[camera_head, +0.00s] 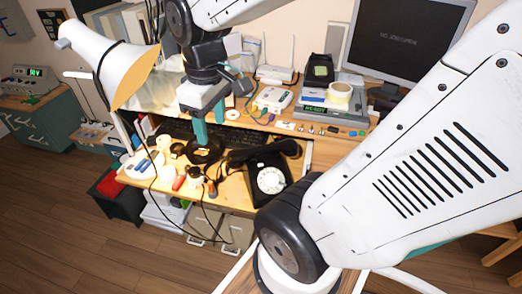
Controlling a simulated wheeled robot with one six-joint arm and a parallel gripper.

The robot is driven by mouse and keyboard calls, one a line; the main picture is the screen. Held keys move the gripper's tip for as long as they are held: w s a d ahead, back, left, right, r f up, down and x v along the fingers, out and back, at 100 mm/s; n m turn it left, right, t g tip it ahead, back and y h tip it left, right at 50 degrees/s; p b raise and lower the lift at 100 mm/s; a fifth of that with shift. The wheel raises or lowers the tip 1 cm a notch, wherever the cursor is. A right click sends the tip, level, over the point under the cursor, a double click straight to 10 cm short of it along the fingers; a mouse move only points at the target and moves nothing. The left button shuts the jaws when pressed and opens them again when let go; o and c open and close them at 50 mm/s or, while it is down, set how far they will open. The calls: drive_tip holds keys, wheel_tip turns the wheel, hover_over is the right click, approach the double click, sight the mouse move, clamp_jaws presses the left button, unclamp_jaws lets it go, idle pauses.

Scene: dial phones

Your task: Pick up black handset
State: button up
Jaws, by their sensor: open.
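The black handset (265,153) lies across the top of a black dial phone (281,200) with a white round dial, on the lower front shelf of the desk. My gripper (209,130) has two teal fingers pointing down, spread apart with nothing seen between them. It is to the left of the handset and apart from it in the picture, over a dark round object (204,152). Its exact height above the desk cannot be told.
A black keyboard (240,142) lies behind the phone. A white lamp (112,62) stands at the left. Several small tools and a white round dish (143,168) crowd the left of the shelf. A monitor (405,40) and a tape roll (340,92) are at the back right.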

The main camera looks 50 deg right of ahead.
drive_tip(key=w+d+f+n, duration=0.2)
drive_tip(key=w+d+f, duration=0.25)
drive_tip(key=d, duration=0.25)
drive_tip(key=n+g, duration=0.1)
drive_tip(key=n, duration=0.5)
hover_over(264, 147)
drive_tip(key=f, duration=1.6)
drive_tip(key=shift+w+a+f, duration=0.1)
drive_tip(key=shift+w+a, duration=0.1)
drive_tip(key=shift+a, duration=0.15)
drive_tip(key=f, duration=0.7)
drive_tip(key=shift+s+d+f, duration=0.1)
drive_tip(key=shift+d+f, duration=0.2)
drive_tip(key=shift+f, duration=0.1)
drive_tip(key=shift+c, duration=0.3)
